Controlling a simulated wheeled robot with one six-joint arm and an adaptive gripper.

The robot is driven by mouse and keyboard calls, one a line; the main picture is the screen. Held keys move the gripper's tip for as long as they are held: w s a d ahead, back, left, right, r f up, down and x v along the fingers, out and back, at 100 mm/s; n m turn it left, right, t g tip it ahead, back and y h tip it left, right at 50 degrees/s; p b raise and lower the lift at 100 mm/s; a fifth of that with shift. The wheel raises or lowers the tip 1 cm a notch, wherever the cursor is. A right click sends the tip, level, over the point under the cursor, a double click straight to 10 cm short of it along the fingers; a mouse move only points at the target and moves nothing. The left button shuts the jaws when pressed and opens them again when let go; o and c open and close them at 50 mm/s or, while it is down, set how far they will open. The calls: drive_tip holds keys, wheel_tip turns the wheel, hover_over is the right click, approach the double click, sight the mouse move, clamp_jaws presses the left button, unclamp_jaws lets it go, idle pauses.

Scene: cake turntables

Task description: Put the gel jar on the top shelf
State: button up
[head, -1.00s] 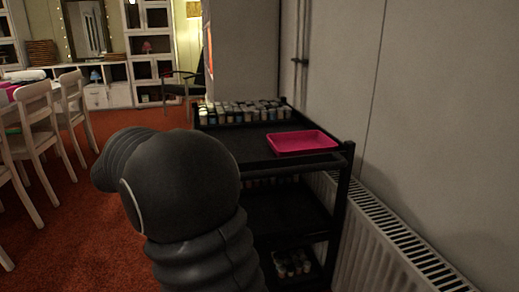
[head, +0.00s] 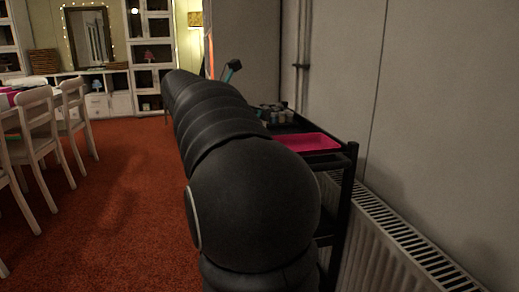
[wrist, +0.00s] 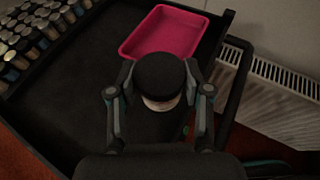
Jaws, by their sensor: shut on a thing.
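The gel jar (wrist: 160,77), with a round black lid and a pale body, sits between the fingers of my gripper (wrist: 159,88) in the wrist view. My gripper is shut on its sides. The jar is over the black top shelf (wrist: 75,95) of the cart, in front of the pink tray; I cannot tell whether it touches the shelf. In the head view my arm covers much of the cart, and the jar is not visible there.
The pink tray (wrist: 165,32) lies at the far side of the shelf; it also shows in the head view (head: 308,143). Several jars (wrist: 35,35) stand packed at the left. A radiator (head: 400,235) and wall are to the right. White chairs (head: 35,135) stand left.

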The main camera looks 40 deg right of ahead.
drive_tip(key=w+f, duration=0.2)
drive_tip(key=w, duration=0.1)
drive_tip(key=w+f+b, duration=0.1)
drive_tip(key=w+f, duration=0.1)
drive_tip(key=w, duration=0.2)
drive_tip(key=w+a+f, duration=0.1)
drive_tip(key=w+f, duration=0.2)
drive_tip(key=w, duration=0.1)
drive_tip(key=shift+w+a, duration=0.1)
drive_tip(key=shift+w, duration=0.05)
drive_tip(key=shift+f+b, duration=0.9)
drive_tip(key=shift+f, duration=1.05)
drive_tip(key=shift+f, duration=0.35)
